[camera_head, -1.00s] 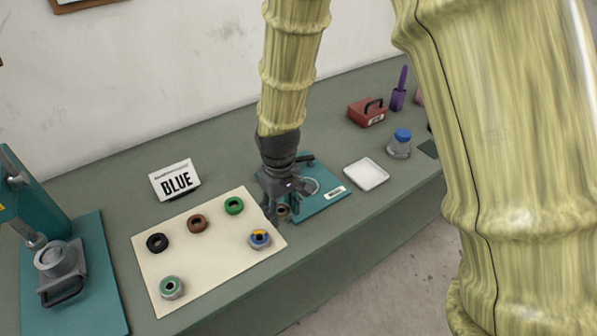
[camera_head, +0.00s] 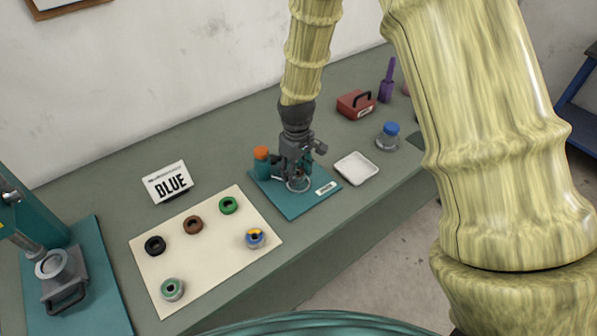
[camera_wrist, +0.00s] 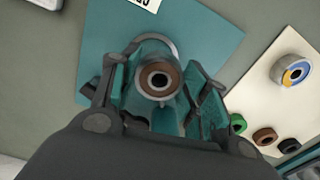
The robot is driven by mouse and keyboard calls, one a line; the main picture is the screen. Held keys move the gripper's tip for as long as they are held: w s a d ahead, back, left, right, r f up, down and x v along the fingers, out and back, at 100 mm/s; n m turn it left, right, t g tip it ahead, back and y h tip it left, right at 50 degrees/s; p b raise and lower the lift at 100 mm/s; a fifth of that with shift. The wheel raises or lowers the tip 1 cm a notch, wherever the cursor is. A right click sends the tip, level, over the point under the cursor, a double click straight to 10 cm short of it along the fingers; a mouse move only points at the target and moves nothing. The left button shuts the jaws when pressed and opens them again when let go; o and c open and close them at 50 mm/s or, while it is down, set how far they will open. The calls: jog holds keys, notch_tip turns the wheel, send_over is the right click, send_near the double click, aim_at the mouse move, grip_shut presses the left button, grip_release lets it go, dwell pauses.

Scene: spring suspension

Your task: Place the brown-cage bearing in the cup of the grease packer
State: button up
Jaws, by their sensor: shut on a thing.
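The brown-cage bearing (camera_wrist: 158,80) sits between the fingers of my gripper (camera_wrist: 160,92) in the wrist view, its brown ring and dark bore facing the camera. My gripper (camera_head: 298,178) is shut on it, over the grease packer (camera_head: 262,164) in the head view. The packer's cup (camera_head: 299,186) shows as a metal rim under the gripper. In the wrist view the cup's rim (camera_wrist: 168,40) curves past the bearing's upper side. I cannot tell whether the bearing is above the cup or partly inside. The bearing is hidden in the head view.
A cream mat (camera_head: 205,266) at left holds black, brown and green rings, a blue bearing (camera_head: 255,238) and a teal bearing (camera_head: 172,289). A white tray (camera_head: 356,168) and blue-lidded jar (camera_head: 388,136) stand right of the packer. A BLUE sign (camera_head: 168,182) stands behind the mat.

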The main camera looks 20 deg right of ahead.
aim_at(299, 170)
jog(key=shift+w+d, duration=0.4)
jog(key=shift+w, duration=0.05)
jog(key=shift+s+f+p, duration=0.1)
jog(key=shift+f+p, duration=0.7)
jog(key=shift+f, duration=1)
jog(key=shift+f, duration=0.15)
jog(key=o, duration=1.1)
jog(key=shift+r, duration=0.2)
jog(key=shift+r+b, duration=1.9)
jog(key=shift+r, duration=4.05)
